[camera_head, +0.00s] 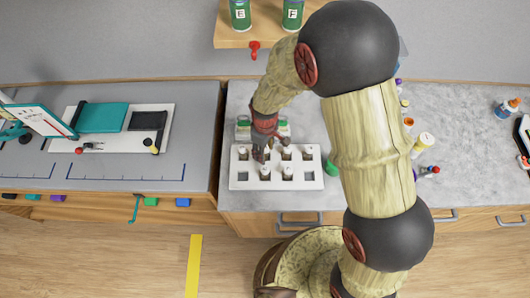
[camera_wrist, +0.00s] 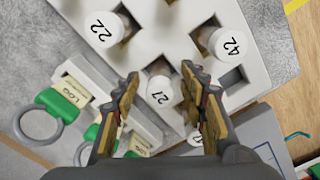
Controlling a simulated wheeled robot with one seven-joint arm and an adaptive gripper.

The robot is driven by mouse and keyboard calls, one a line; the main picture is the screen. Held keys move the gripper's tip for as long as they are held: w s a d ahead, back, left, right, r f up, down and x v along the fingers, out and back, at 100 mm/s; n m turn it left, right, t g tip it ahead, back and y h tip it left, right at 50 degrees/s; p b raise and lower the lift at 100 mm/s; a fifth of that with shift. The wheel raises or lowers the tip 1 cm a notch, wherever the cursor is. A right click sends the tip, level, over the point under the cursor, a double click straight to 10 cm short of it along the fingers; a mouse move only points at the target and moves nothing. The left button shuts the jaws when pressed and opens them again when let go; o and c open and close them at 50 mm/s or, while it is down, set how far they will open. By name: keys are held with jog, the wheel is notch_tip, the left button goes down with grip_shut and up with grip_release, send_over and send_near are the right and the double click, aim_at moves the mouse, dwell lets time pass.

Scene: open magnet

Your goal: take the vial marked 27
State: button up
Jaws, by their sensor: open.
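The vial marked 27 (camera_wrist: 160,96) stands in a white rack (camera_wrist: 258,62), its white numbered cap facing the wrist camera. My gripper (camera_wrist: 160,75) is open, with one finger on each side of this cap; a gap shows on both sides. Vials marked 22 (camera_wrist: 104,30) and 42 (camera_wrist: 228,44) stand in the same rack beyond the fingertips. Another white cap is partly hidden behind the right finger. In the head view my gripper (camera_head: 271,148) is over the back part of the rack (camera_head: 240,180), and I cannot tell which vial there is 27.
Green-ringed items with paper labels reading LOG (camera_wrist: 70,92) lie close to the left finger. The rack has empty square holes at its front corners. Bottles and small jars, among them a white one (camera_head: 423,142), stand on the right counter beyond my arm.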

jog(key=c, duration=0.4)
jog(key=c, duration=0.7)
grip_shut()
